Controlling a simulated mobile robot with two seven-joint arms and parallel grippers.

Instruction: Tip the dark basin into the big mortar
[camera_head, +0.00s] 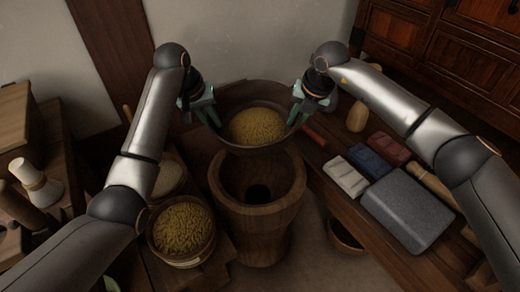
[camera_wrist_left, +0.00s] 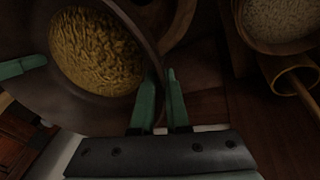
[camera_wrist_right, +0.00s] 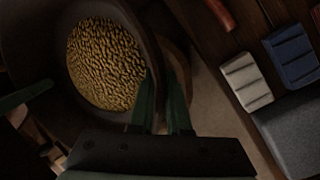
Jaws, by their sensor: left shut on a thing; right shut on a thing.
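The dark basin (camera_head: 258,150) holds yellow grain and hangs level above and behind the big mortar (camera_head: 258,215). The mortar is a tall wooden vessel with a dark, open hollow. My left gripper (camera_head: 212,118) is shut on the basin's left rim, and my right gripper (camera_head: 294,118) is shut on its right rim. In the left wrist view, the fingers (camera_wrist_left: 160,105) pinch the basin wall beside the grain. In the right wrist view, the fingers (camera_wrist_right: 162,105) pinch the opposite wall.
A tub of yellow grain (camera_head: 181,232) stands left of the mortar, with a pale-filled bowl (camera_head: 168,178) behind it. On the right bench lie a grey block (camera_head: 411,205), white (camera_head: 345,177), blue (camera_head: 369,160) and red (camera_head: 389,148) blocks. A bowl (camera_head: 345,237) sits low at right.

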